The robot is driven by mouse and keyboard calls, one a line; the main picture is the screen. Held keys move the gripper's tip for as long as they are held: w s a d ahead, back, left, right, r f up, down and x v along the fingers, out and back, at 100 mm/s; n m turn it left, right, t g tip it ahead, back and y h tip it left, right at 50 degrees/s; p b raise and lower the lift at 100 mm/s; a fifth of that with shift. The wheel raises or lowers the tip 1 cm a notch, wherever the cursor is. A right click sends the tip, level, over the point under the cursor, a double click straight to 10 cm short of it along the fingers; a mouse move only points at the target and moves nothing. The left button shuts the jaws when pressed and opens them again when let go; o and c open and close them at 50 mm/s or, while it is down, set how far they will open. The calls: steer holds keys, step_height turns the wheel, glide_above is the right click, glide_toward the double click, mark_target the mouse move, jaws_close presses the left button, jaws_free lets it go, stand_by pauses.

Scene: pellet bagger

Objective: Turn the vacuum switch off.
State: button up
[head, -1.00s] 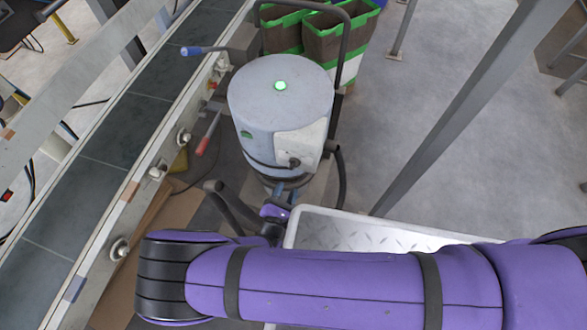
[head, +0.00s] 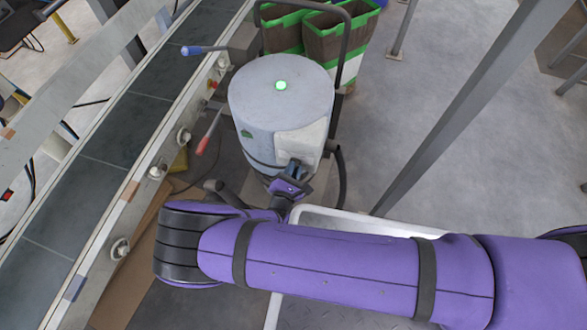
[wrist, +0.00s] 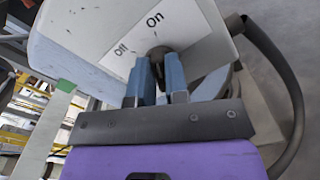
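The vacuum (head: 265,105) is a grey drum with a lit green light (head: 281,85) on top. Its pale switch panel (wrist: 125,40) carries the words "Off" at left and "On" at right. The dark switch knob (wrist: 158,52) sits below the words, partly hidden by my fingers, so its pointing direction is unclear. My gripper (wrist: 160,62) has two blue fingers, a narrow gap apart, with the tips at the knob, one on either side. I see no clear contact. In the head view my gripper (head: 291,168) is at the front of the drum, below the panel.
A conveyor (head: 110,130) runs along the left, with a red-tipped lever (head: 205,143) and a blue-tipped lever (head: 195,50) near the vacuum. A black handle frame (head: 345,50) and green-edged bins stand behind. A grey post (head: 460,100) slants at right, with open floor around it.

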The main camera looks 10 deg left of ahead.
jaws_close()
steer(key=n, duration=1.2)
steer(key=shift+a, duration=0.35)
stand_by(0.4)
steer(key=o, duration=0.6)
jaws_free()
